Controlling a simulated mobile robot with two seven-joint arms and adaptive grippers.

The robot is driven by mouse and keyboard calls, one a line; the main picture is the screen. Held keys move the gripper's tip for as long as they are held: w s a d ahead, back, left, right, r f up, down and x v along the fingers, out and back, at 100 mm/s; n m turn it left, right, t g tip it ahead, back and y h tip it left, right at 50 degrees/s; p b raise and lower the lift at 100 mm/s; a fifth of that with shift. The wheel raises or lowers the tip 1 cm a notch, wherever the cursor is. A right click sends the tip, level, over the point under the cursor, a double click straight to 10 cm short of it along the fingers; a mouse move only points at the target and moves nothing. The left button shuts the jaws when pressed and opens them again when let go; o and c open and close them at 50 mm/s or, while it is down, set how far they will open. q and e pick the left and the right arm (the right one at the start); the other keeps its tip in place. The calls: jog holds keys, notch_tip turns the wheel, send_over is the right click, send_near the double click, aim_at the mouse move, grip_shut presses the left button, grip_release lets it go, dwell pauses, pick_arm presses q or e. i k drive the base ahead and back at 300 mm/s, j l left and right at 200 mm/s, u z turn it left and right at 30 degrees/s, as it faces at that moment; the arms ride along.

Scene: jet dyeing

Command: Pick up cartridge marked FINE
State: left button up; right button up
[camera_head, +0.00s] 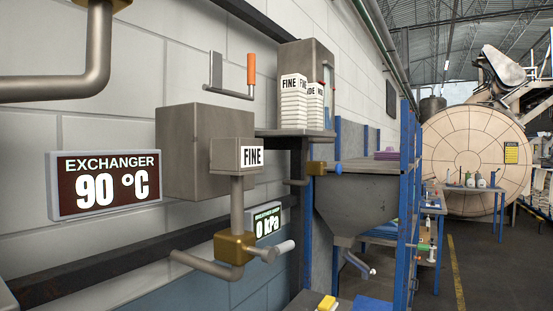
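White ribbed cartridges stand upright, close together, on a grey wall shelf (290,134) right of centre. The nearest cartridge (293,108) has a black FINE label at its top. Just behind it, a second label also appears to read FINE, but that cartridge is mostly hidden. Further cartridges (315,108) to the right carry partly covered labels that I cannot read fully. A grey housing (232,152) nearer to me also carries a FINE sign (252,157). Neither of my grippers is in view.
A pipe with a brass valve (235,247) runs below the housing. An orange-handled bracket (251,70) is on the wall above. A grey hopper (358,205) and blue frame stand right of the shelf.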

aim_at(294, 88)
jog(key=l+u, duration=0.3)
jog(key=l, duration=1.05)
